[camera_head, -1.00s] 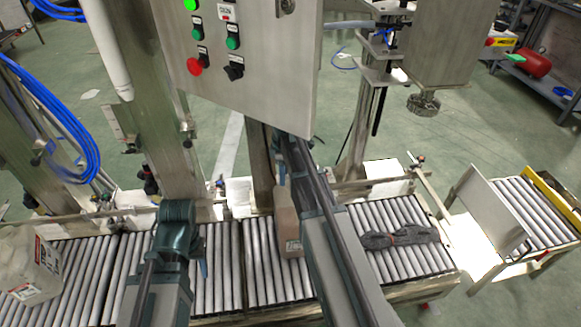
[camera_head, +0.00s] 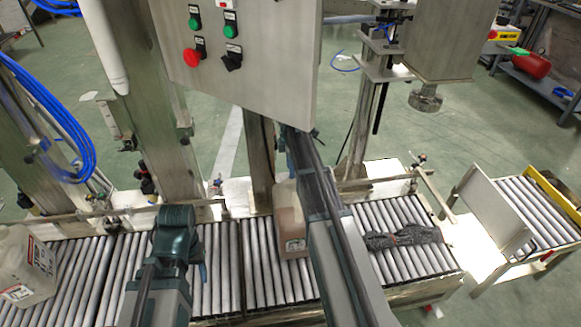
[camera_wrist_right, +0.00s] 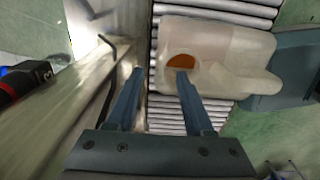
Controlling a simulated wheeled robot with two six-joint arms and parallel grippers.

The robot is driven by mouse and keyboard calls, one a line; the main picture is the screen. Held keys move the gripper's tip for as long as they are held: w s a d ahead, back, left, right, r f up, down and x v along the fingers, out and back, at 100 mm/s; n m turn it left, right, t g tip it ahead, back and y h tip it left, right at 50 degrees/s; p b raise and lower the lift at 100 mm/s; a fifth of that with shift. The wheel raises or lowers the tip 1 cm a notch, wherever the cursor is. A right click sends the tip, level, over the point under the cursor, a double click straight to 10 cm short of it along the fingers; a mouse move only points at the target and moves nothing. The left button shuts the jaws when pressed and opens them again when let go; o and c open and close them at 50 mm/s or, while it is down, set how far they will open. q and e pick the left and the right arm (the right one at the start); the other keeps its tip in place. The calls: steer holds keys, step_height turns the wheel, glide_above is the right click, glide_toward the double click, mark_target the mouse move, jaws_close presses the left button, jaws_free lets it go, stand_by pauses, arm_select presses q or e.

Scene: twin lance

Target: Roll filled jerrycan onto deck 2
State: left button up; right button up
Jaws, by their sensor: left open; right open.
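A pale translucent jerrycan (camera_head: 291,222) with tan lower contents stands on the middle rollers, partly hidden by my right arm. It also fills the upper right of the right wrist view (camera_wrist_right: 222,45), with an orange-brown patch near its handle. My right gripper (camera_wrist_right: 160,75) is open. One finger overlaps the jerrycan's near edge in the picture; I cannot tell if it touches. My left gripper (camera_head: 177,222) is over the rollers left of this jerrycan, its fingers hardly visible. A second jerrycan (camera_head: 27,265) with a label is at the far left. No deck number is legible.
The roller conveyor (camera_head: 222,270) runs across the front. A dark grey cloth-like item (camera_head: 405,238) lies on its right part. A control panel (camera_head: 240,65) hangs above. A separate roller section (camera_head: 535,215) with an upright plate (camera_head: 495,212) stands at right.

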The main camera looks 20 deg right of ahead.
mark_target(290, 182)
step_height(290, 182, down, 11)
steer(key=b, duration=0.9)
steer(key=shift+r+b, duration=0.15)
steer(key=shift+b, duration=0.2)
jaws_close()
steer(key=shift+r, duration=0.1)
stand_by(0.5)
